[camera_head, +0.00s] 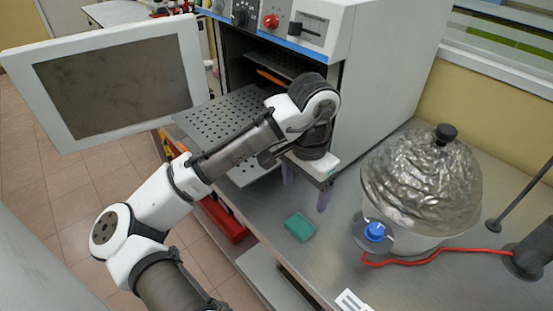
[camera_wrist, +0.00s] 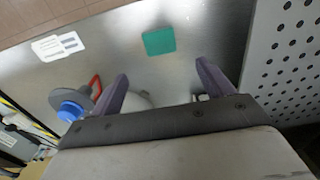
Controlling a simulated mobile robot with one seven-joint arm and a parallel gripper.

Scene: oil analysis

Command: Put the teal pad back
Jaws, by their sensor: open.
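The teal pad (camera_head: 299,226) is a small flat block lying on the metal bench top, near its front edge. It also shows in the wrist view (camera_wrist: 159,40), beyond the fingertips and between their lines. My gripper (camera_head: 306,188) points down over the bench, behind the pad and in front of the open oven. Its two purple fingers are spread with nothing between them in the wrist view (camera_wrist: 162,72). The gripper is apart from the pad. The fingers' height above the bench is hard to tell.
An open oven (camera_head: 392,70) with perforated shelves (camera_head: 222,115) stands behind my arm. A foil-covered vessel (camera_head: 420,185) with a blue knob (camera_head: 374,232) and a red tube (camera_head: 440,252) stands to the right. A white label (camera_head: 352,301) lies near the bench's front. Bare bench surrounds the pad.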

